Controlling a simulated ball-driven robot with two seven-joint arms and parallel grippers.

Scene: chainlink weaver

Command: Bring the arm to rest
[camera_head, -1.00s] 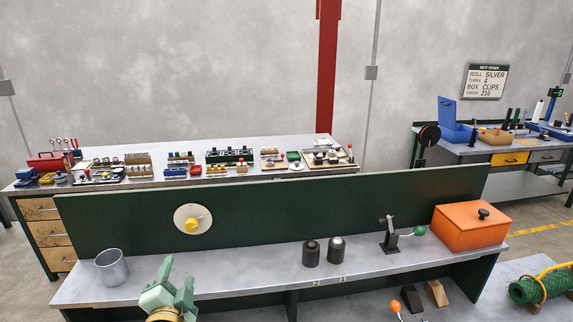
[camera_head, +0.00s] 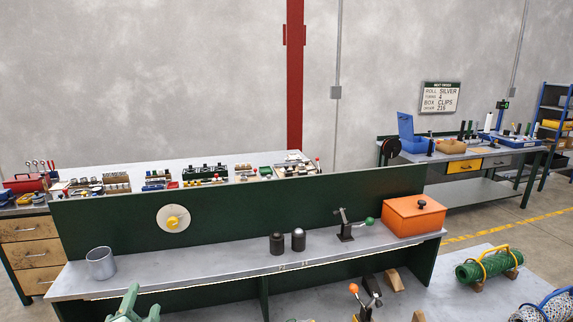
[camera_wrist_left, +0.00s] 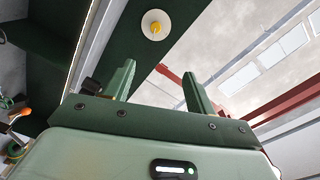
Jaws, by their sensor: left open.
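My left gripper (camera_head: 136,303) is at the bottom edge of the head view, in front of the grey shelf of the green bench (camera_head: 205,256). In the left wrist view its two green fingers (camera_wrist_left: 160,88) stand apart with nothing between them. The gripper is clear of the bench's things. Most of my left arm is out of the head view. My right gripper does not show.
On the shelf stand a grey metal cup (camera_head: 101,264), two dark cylinders (camera_head: 288,242), a green-knobbed lever clamp (camera_head: 350,227) and an orange box (camera_head: 413,217). A yellow knob on a white disc (camera_head: 174,219) is on the green panel.

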